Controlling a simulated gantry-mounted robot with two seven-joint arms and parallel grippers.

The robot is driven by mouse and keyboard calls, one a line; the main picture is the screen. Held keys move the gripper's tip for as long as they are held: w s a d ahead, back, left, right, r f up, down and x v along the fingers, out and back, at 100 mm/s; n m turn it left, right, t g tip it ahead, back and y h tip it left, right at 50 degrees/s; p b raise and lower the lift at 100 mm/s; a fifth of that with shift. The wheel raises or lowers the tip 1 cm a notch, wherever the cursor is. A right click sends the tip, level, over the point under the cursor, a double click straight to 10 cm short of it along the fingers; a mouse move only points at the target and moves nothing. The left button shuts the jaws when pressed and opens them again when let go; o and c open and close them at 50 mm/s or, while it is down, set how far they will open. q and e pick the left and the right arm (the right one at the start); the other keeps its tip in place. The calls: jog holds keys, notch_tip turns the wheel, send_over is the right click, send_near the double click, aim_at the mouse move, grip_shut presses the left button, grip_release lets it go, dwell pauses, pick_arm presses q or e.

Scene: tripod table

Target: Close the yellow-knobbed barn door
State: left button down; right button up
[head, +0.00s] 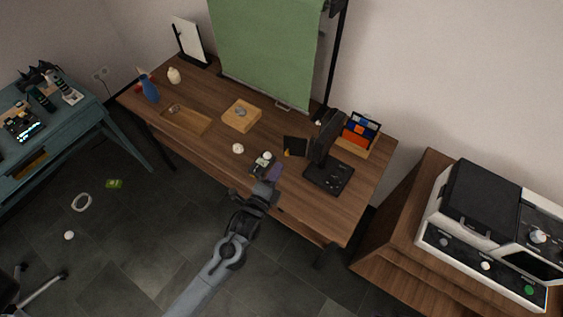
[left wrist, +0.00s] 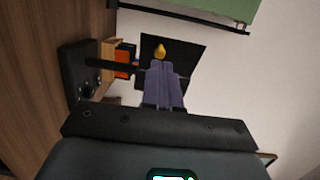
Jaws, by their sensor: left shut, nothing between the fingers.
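The barn door is a flat black panel (head: 297,143) on the left side of a black stand lamp (head: 323,140). It stands out from the lamp. Its yellow knob (head: 288,153) is at the lower left of the panel. In the left wrist view the panel (left wrist: 187,52) is straight ahead, and the yellow knob (left wrist: 160,52) shows just past my fingertips. My left gripper (head: 275,170) has purple fingers, shut and empty, below and left of the knob in the head view. The fingers (left wrist: 163,68) partly cover the panel. I cannot tell whether they touch the knob. My right gripper is not in view.
The lamp's black base (head: 328,178) stands on the wooden table (head: 205,95). A wooden organizer (head: 358,146) with blue and orange items is right of the lamp. A small device (head: 261,163) and a white round thing (head: 238,148) lie left of my gripper. A green backdrop (head: 263,50) hangs behind.

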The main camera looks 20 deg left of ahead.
aim_at(294, 150)
pick_arm(q)
jog(key=shift+w+f, duration=0.1)
jog(key=shift+w, duration=1.7)
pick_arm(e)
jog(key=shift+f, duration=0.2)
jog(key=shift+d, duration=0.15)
pick_arm(q)
jog(key=shift+w+a+m+h, duration=0.2)
jog(key=shift+m+h, duration=0.1)
jog(key=shift+h, duration=0.1)
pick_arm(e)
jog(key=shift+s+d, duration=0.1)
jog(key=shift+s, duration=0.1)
